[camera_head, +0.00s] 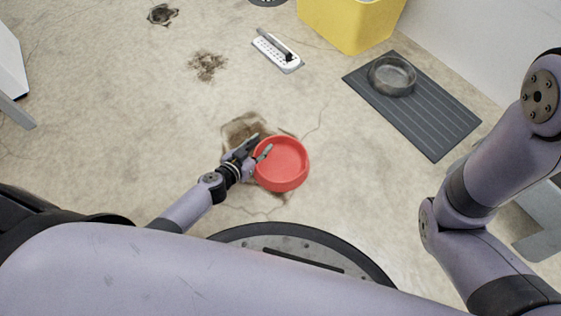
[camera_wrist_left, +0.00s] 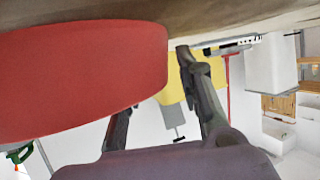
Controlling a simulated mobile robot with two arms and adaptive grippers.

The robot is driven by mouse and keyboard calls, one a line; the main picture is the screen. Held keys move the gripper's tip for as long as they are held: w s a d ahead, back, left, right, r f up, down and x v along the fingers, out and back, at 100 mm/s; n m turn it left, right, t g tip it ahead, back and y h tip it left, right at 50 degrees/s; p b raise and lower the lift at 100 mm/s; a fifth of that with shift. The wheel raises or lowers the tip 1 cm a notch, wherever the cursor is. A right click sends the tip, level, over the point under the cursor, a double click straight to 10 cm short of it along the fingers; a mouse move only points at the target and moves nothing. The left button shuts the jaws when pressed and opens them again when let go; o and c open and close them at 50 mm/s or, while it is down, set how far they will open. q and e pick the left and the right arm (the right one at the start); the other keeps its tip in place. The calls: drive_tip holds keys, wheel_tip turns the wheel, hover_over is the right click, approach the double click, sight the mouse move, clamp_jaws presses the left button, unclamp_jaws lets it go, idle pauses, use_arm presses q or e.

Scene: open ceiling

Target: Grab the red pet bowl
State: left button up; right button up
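The red pet bowl (camera_head: 282,165) sits on the floor, upright with its open side up, just in front of my base. In the left wrist view the bowl (camera_wrist_left: 80,78) fills the upper left, very close. My left gripper (camera_head: 256,147) is at the bowl's left rim, its fingers spread apart. One fingertip reaches over the rim and the other is outside it. In the left wrist view the gripper (camera_wrist_left: 155,80) shows a gap between its fingers; the bowl hides the tip of the left one. I cannot tell whether they touch the bowl. My right gripper is out of view.
A grey mat (camera_head: 428,122) with a clear bowl (camera_head: 392,75) lies at right. Dark floor stains (camera_head: 208,66) show behind left. The floor around the red bowl is clear.

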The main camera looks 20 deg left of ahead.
use_arm(q)
clamp_jaws()
drive_tip(key=shift+r, duration=0.1)
idle(0.5)
